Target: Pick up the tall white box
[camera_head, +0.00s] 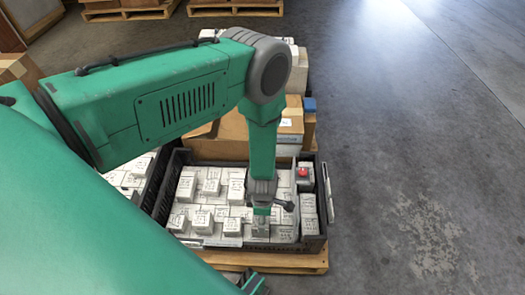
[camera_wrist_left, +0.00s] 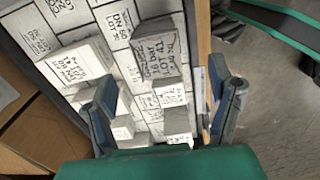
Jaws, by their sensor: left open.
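A black crate (camera_head: 170,222) holds several white boxes with black print, some standing taller than others. My left gripper (camera_head: 261,232) points down over the crate's front right part, among the boxes. A smaller white box (camera_wrist_left: 178,123) stands nearer the palm, also between the fingers. I cannot tell whether the fingers touch either box. In the head view the gripper hides part of the boxes below it.
The crate sits on a wooden pallet (camera_head: 290,262). A red-topped item (camera_head: 303,173) is at its right side. Cardboard boxes (camera_head: 291,125) stand behind it, and another crate of white boxes is at left. The grey floor (camera_head: 400,130) at right is clear.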

